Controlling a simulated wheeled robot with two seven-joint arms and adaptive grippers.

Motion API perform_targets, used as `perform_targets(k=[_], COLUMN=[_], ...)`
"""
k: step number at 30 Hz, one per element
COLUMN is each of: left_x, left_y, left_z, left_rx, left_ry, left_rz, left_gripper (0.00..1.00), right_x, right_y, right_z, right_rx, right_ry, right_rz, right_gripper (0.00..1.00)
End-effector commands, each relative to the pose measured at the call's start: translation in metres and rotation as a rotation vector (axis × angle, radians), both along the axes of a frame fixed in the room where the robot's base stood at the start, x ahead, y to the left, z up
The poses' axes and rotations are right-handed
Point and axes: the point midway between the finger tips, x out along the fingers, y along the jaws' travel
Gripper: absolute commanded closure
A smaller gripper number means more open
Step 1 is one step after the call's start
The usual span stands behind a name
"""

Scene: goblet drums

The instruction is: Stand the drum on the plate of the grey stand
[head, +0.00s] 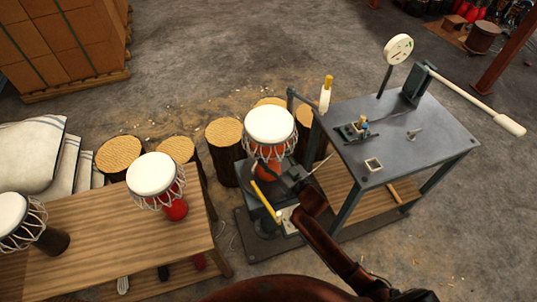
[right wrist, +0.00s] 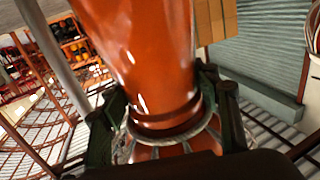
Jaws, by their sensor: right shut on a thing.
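The orange drum with a white head (head: 269,125) is upright over the grey stand (head: 256,212) in the head view. My right gripper (head: 284,184) is shut around the drum's narrow lower part. In the right wrist view, the glossy orange body (right wrist: 150,60) fills the middle, with the fingers of the right gripper (right wrist: 165,125) on both sides of its waist. The gripper and drum hide most of the plate, so I cannot tell whether the foot touches it. My left gripper is not in view.
A wooden table (head: 120,235) at left holds a red drum (head: 156,176) and a dark drum (head: 14,220). A grey metal workbench (head: 425,135) with tools stands close on the right. Several log stools (head: 223,135) are behind the stand. A yellow-handled lever (head: 265,201) is at the stand's front.

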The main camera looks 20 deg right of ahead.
Motion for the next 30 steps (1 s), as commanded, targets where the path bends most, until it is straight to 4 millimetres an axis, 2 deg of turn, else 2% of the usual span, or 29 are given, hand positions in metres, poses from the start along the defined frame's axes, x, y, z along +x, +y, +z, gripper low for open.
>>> perform_targets(k=[2,9,21,22,30], left_x=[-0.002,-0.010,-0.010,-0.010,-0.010], left_y=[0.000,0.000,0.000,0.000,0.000], left_z=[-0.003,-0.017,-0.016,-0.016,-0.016], left_rx=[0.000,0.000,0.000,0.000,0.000], left_ry=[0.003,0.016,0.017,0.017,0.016], left_rz=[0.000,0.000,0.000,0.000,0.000], left_gripper=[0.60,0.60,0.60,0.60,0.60], right_x=[0.005,0.006,0.006,0.005,0.005], right_y=[-0.002,-0.002,-0.002,-0.003,-0.003], right_z=[-0.001,-0.033,-0.035,-0.040,-0.039], right_rx=[0.001,0.003,0.003,0.001,0.001], right_ry=[-0.009,-0.006,-0.008,0.001,0.001], right_rz=[0.002,0.002,0.002,0.000,0.000], right_gripper=[1.00,1.00,1.00,0.42,0.26])
